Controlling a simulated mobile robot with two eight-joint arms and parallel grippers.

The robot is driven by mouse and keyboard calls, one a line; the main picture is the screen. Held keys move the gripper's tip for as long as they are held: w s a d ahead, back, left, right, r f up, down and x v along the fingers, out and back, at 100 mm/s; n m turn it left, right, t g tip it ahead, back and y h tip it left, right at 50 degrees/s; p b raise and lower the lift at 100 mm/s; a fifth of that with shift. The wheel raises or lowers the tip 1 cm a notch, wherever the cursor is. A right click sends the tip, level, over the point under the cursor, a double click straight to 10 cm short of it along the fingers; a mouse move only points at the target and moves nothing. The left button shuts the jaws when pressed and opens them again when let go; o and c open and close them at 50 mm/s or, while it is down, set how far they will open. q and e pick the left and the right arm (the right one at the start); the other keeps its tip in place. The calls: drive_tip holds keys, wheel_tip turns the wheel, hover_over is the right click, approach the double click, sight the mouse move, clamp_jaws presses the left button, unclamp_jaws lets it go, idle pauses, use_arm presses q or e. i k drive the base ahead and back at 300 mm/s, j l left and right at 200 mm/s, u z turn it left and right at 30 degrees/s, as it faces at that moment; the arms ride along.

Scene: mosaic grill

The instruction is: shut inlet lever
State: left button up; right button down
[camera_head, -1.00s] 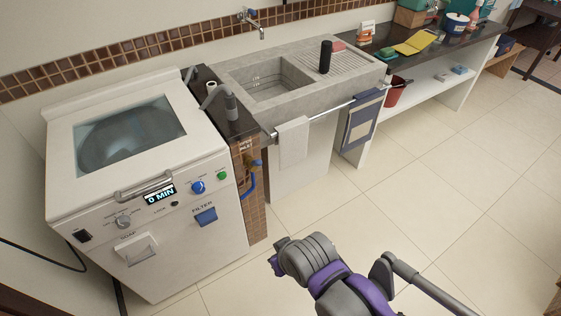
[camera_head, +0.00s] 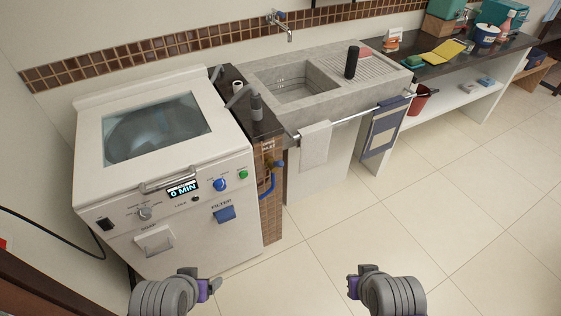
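My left gripper (camera_head: 205,286) is at the bottom, in front of the washing machine and well apart from the valve. My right gripper (camera_head: 358,283) is at the bottom right of centre, over bare floor and also apart from the valve. Neither gripper appears to hold anything, but their finger openings are unclear.
The white washing machine (camera_head: 110,208) stands left of the valve. The concrete sink (camera_head: 330,105) is to its right, with a grey towel (camera_head: 315,145) on the front rail (camera_head: 350,115). A shelf counter (camera_head: 480,57) continues right. The tiled floor (camera_head: 430,210) in front is clear.

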sight(279, 164)
drive_tip(key=i+l+u, duration=0.25)
drive_tip(key=i+u, duration=0.15)
drive_tip(key=i+l+u, duration=0.4)
